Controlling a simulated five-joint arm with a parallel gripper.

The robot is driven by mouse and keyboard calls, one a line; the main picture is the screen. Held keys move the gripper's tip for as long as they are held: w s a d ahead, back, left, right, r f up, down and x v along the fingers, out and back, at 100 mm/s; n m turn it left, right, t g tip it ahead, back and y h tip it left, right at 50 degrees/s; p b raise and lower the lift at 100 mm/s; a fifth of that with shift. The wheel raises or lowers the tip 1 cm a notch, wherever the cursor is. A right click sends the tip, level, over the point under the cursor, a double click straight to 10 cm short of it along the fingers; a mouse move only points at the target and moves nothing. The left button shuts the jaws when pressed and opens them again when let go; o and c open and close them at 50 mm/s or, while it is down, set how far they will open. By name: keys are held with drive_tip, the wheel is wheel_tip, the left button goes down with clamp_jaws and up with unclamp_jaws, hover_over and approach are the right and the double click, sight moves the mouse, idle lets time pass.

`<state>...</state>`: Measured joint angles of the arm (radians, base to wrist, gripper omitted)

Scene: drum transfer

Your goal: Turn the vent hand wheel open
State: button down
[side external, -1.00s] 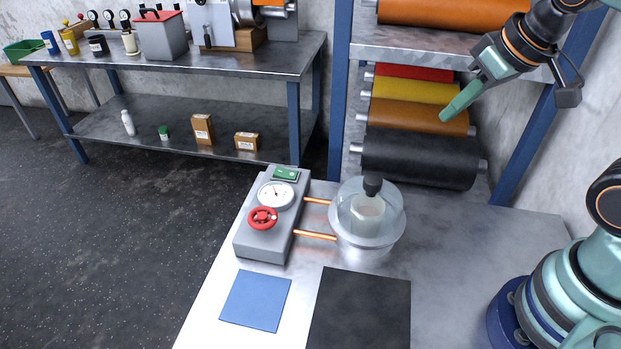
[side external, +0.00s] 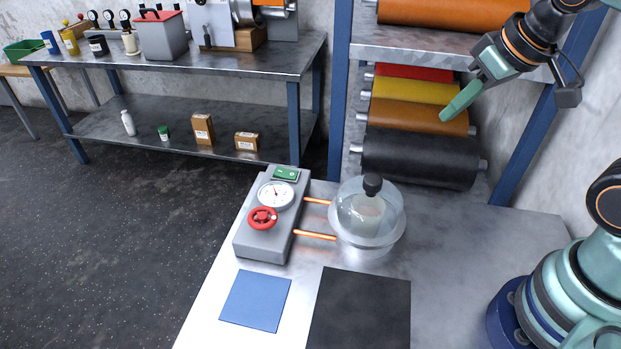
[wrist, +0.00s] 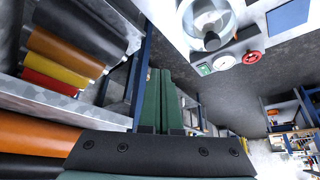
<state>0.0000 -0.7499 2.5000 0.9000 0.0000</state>
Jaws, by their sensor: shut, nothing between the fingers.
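The red hand wheel (side external: 262,218) sits on the front of the grey vent box (side external: 261,243), below a round white dial gauge (side external: 275,195). In the wrist view the hand wheel (wrist: 252,57) shows at the upper right, beside the gauge (wrist: 224,63). My gripper (side external: 447,114) is shut and empty, high at the right in the side view, in front of the rolls and well apart from the wheel. In the wrist view its green fingers (wrist: 160,72) lie together. Two copper pipes (side external: 315,235) link the box to a glass-domed vessel (side external: 367,240) with a black knob (side external: 373,184).
A blue mat (side external: 255,300) and a black mat (side external: 360,315) lie on the metal table. Material rolls (side external: 420,158) on a blue-posted rack stand behind the table. A workbench (side external: 230,62) stands at the back left.

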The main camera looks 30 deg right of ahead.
drive_tip(key=c, duration=1.5)
unclamp_jaws()
drive_tip(key=shift+c, duration=0.2)
drive_tip(key=o, duration=1)
drive_tip(key=shift+w+a+r, duration=0.15)
drive_tip(key=shift+w+a, duration=0.15)
drive_tip(key=o, duration=0.5)
drive_tip(key=shift+w+a+r, duration=0.25)
drive_tip(key=shift+w+a, duration=0.15)
drive_tip(key=shift+w, duration=0.05)
drive_tip(key=m+g, duration=0.4)
drive_tip(key=g, duration=0.2)
hover_over(263, 216)
wheel_tip(263, 216, down, 9)
wheel_tip(263, 216, down, 12)
drive_tip(key=shift+r, duration=0.1)
